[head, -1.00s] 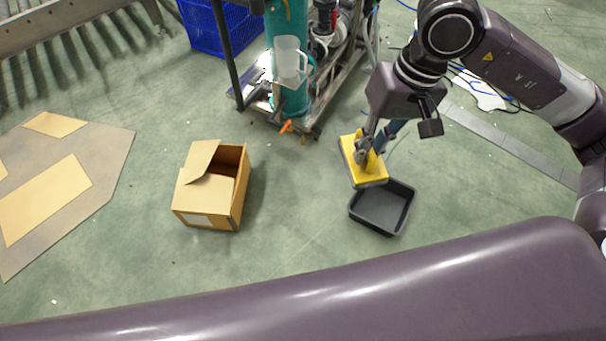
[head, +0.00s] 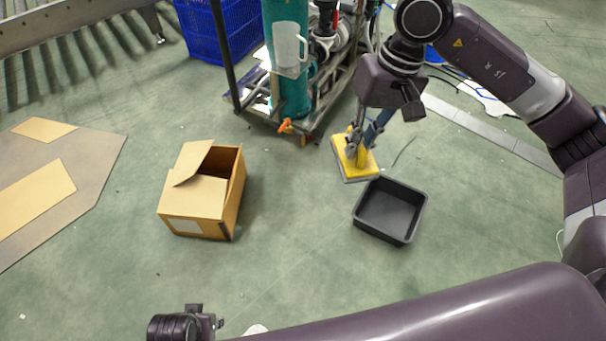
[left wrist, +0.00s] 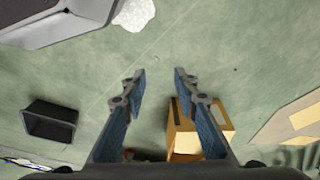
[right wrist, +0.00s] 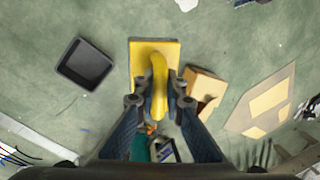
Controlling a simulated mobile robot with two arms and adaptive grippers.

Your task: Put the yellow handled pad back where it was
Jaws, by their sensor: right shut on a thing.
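The yellow handled pad (head: 352,169) has a flat yellow plate with a grey underside and a raised yellow handle. My right gripper (head: 361,146) is shut on the handle. The right wrist view shows the handle (right wrist: 158,72) between the two fingers (right wrist: 160,88) and the plate beyond them. The pad is just up-left of the black tray (head: 422,205) in the head view; whether it touches the floor I cannot tell. My left gripper shows only partly at the bottom of the head view (head: 192,326). In the left wrist view its fingers (left wrist: 159,73) are apart and empty.
An open cardboard box (head: 195,198) stands left of the tray. A cart with a teal cylinder (head: 292,95) and a blue crate (head: 215,32) are at the back. A flat board (head: 95,185) lies at the left. Green floor is clear between box and tray.

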